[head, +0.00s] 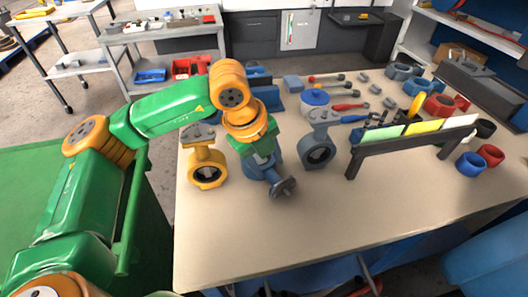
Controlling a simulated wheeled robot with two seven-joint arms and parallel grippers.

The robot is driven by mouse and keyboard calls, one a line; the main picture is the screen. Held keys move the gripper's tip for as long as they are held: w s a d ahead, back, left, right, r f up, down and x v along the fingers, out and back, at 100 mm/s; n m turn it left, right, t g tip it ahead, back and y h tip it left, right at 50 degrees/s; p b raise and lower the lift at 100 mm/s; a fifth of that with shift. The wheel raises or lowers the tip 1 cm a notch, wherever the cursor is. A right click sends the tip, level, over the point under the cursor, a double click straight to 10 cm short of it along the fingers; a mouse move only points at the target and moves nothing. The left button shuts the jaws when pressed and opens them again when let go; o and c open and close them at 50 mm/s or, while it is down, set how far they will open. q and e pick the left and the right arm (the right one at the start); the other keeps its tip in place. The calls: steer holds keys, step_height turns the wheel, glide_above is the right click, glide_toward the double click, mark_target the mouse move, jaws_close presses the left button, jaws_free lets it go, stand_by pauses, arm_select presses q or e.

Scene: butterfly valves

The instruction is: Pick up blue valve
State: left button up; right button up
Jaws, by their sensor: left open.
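A second blue-grey valve (318,152) stands upright to the right, and a yellow valve (205,170) stands upright to the left. My right gripper is out of view.
The table (235,240) is clear along its front. A dark rack (405,147) with coloured cards stands to the right. A blue round part (315,97) and several tools lie farther back.

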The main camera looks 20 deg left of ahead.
mark_target(272, 175)
arm_select(q)
steer(key=x, duration=0.2)
steer(key=p+x, duration=0.1)
steer(key=x, duration=0.2)
steer(key=shift+a+f, duration=0.2)
steer(key=shift+f, duration=0.1)
steer(key=shift+s+r, duration=0.1)
jaws_close()
steer(key=shift+r, duration=0.1)
stand_by(0.8)
